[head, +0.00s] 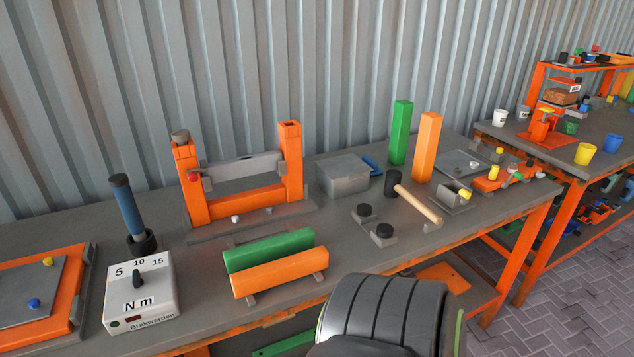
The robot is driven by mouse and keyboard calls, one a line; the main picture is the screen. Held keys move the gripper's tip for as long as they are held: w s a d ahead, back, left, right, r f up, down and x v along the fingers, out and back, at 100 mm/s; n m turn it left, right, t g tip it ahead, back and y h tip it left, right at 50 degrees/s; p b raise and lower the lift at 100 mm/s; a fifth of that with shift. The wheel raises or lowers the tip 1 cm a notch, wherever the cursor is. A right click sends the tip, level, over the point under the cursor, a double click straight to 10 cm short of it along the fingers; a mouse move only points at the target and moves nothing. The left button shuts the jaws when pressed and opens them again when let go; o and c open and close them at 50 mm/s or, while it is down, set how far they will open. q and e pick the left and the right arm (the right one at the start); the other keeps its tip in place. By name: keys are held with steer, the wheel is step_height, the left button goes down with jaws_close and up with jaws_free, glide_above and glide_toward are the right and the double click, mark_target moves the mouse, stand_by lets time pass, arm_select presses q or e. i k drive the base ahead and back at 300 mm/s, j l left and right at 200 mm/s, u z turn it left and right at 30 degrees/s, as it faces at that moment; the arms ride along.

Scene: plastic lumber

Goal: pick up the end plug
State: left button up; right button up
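I cannot tell for sure which thing is the end plug. Small candidates on the workbench (440,240) are a black round cap (365,210) and a second black cap (384,230), each on a grey block right of the planks. A small yellow piece (465,194) sits by a grey bracket farther right. Small white pieces, one of them a white knob (235,219), lie at the foot of the orange frame. Neither of my grippers is in view.
An orange press frame (292,165) stands at the back. A green plank (270,249) and an orange plank (282,270) lie in front. A mallet (415,203), upright green post (400,133), orange post (426,147) and torque box (140,293) also stand around. A second bench (600,150) is at right.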

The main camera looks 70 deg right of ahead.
mark_target(363, 209)
steer(key=l+z, duration=0.15)
steer(key=z, duration=2.35)
steer(key=i+l+u, duration=0.15)
steer(key=u, duration=0.3)
steer(key=i+l+u, duration=0.1)
steer(key=l+u, duration=0.65)
steer(key=u, duration=0.15)
steer(key=l+u, duration=0.45)
steer(key=i+j, duration=0.05)
steer(key=j, duration=0.05)
